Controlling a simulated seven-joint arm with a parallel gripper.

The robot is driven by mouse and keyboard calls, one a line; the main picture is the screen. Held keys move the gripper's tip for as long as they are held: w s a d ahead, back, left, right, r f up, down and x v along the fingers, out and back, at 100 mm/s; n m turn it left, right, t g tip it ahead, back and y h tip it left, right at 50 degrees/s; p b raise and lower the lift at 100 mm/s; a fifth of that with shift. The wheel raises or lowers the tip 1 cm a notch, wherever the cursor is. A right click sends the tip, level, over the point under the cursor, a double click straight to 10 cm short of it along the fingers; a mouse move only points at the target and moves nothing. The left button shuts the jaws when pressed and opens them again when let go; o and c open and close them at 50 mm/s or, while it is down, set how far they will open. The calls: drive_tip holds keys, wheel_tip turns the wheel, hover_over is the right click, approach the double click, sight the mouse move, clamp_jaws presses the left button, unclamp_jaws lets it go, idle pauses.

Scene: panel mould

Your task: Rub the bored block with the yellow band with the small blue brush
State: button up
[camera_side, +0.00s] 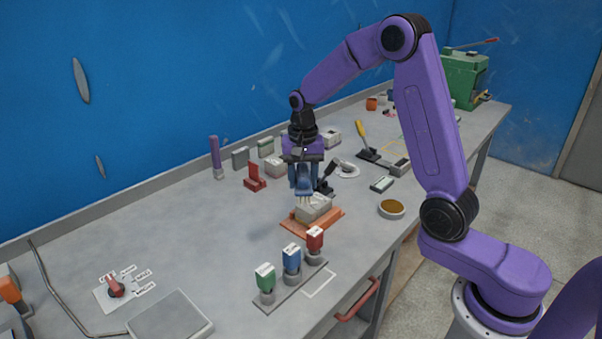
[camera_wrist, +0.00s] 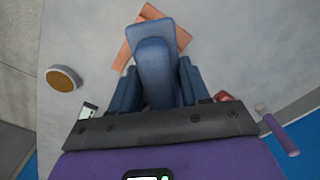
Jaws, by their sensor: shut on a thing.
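My gripper (camera_side: 302,188) is shut on the small blue brush and points down over the orange mat (camera_side: 291,224). In the wrist view the blue brush (camera_wrist: 152,58) sits between the dark blue fingers and hides most of what lies under it. A grey block (camera_side: 318,207) rests on the orange mat, directly below the gripper. The brush end is at or just above its top; I cannot tell if they touch. No bore or yellow band can be made out on this block. The mat also shows in the wrist view (camera_wrist: 151,12).
A rack (camera_side: 288,286) with green, blue and red handled pieces stands in front. A bowl with brown contents (camera_side: 391,208) is to the right. A red holder (camera_side: 255,180), a purple cylinder (camera_side: 215,152) and several grey blocks stand behind. The bench's left middle is clear.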

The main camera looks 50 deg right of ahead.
drive_tip(key=shift+f, duration=2.4)
drive_tip(key=shift+d+f, duration=0.65)
drive_tip(key=shift+d, duration=0.2)
drive_tip(key=shift+c, duration=0.4)
drive_tip(key=shift+d, duration=2.65)
drive_tip(key=shift+w+a, duration=0.1)
drive_tip(key=shift+a, duration=3.5)
drive_tip(key=shift+d, duration=3.55)
drive_tip(key=shift+a, duration=3.25)
drive_tip(key=shift+a+r, duration=0.2)
drive_tip(key=shift+r, duration=3.9)
